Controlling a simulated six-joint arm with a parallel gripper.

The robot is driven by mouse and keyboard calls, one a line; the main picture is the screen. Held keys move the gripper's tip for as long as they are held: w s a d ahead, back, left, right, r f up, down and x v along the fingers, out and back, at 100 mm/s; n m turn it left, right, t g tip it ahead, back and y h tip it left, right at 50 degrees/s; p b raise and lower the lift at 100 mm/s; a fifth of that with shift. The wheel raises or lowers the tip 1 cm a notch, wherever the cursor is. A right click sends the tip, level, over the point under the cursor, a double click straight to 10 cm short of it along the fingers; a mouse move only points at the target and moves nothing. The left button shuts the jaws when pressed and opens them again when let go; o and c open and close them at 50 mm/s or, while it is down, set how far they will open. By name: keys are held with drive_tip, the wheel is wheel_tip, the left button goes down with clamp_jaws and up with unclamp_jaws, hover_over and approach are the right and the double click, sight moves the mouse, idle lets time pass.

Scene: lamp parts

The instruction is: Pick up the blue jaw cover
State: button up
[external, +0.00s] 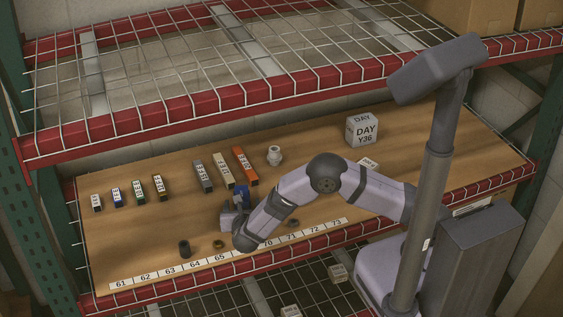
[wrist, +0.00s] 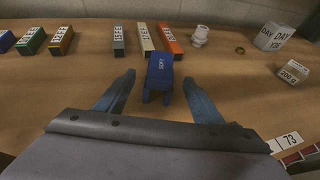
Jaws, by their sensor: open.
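The blue jaw cover (wrist: 160,72), marked "SOFT" on top, stands on the wooden shelf in the wrist view, with two legs pointing toward me. My gripper (wrist: 159,79) is open, with one blue-grey finger to the left of the cover and one to the right. Gaps show between the fingers and the cover, and nothing is held. In the external view the cover (external: 241,194) shows as a small blue shape just behind my gripper (external: 232,215), partly hidden by it.
Grey, cream and orange bars (external: 245,166) lie behind the cover, with a white fitting (external: 274,155) to their right. Smaller coloured blocks (external: 138,191) line the left. A dark cylinder (external: 184,249) and brass ring (external: 218,244) sit near the numbered front strip. A "DAY" cube (external: 362,130) stands at the back right.

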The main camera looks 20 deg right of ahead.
drive_tip(key=shift+p+x, duration=0.7)
drive_tip(key=shift+x, duration=2.4)
drive_tip(key=shift+r, duration=0.1)
drive_tip(key=c, duration=1.2)
